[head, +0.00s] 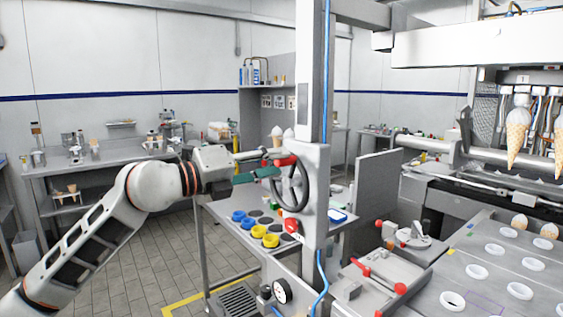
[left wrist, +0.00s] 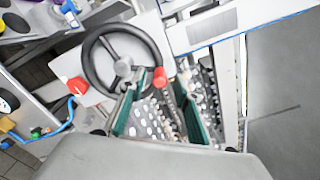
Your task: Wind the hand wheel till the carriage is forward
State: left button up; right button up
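The black hand wheel (head: 304,190) is on the side of a grey upright post, right of my left gripper. It also shows in the left wrist view (left wrist: 90,48). Its red handle (head: 287,160) is near the top of the rim in the head view. My left gripper (head: 276,164) is open, its green-padded fingers pointing at the handle. In the left wrist view the handle (left wrist: 160,77) lies near and between the fingertips (left wrist: 158,92); contact cannot be told. A row of grippers holding ice cream cones (head: 517,132) hangs at the right; which part is the carriage is unclear. My right gripper is not in view.
A machine deck (head: 480,262) with several white rings stands at the right. A small table with blue and yellow cups (head: 258,232) is below the wheel. A pressure gauge (head: 282,291) and blue hose are below the post.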

pick_arm(q)
jog(key=shift+x, duration=1.4)
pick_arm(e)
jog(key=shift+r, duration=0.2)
pick_arm(q)
grip_shut()
jog(key=shift+s+f+m, duration=0.1)
jog(key=shift+f+m, duration=0.15)
jog(key=shift+m, duration=0.05)
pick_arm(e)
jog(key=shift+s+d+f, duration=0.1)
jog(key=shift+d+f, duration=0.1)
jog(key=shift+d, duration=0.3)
